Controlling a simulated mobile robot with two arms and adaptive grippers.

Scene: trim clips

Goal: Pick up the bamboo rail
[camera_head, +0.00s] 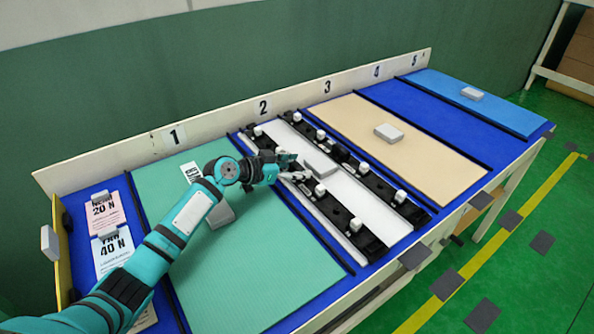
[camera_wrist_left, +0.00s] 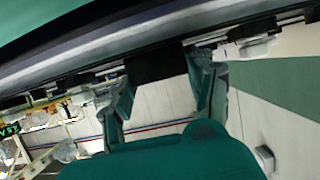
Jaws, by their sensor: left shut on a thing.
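Two long black rails lie along the white panel (camera_head: 365,195) at station 2, each carrying several white blocks. The left rail (camera_head: 335,212) runs under my left gripper (camera_head: 291,168); the right rail (camera_head: 385,187) is apart from it. No bamboo colour shows on either rail. My left gripper is shut on the left rail near its middle. In the left wrist view, my left gripper (camera_wrist_left: 163,95) has its fingers either side of a black part (camera_wrist_left: 155,65) under the long dark strip (camera_wrist_left: 110,50). The hand hides part of the rail in the head view. My right gripper is not in view.
A grey block (camera_head: 320,164) lies between the rails. The green panel (camera_head: 262,262) at station 1 holds another grey block (camera_head: 219,215), near my left arm. The tan panel (camera_head: 440,160) and blue panel (camera_head: 475,105) are to the right. A raised numbered board (camera_head: 225,118) edges the back.

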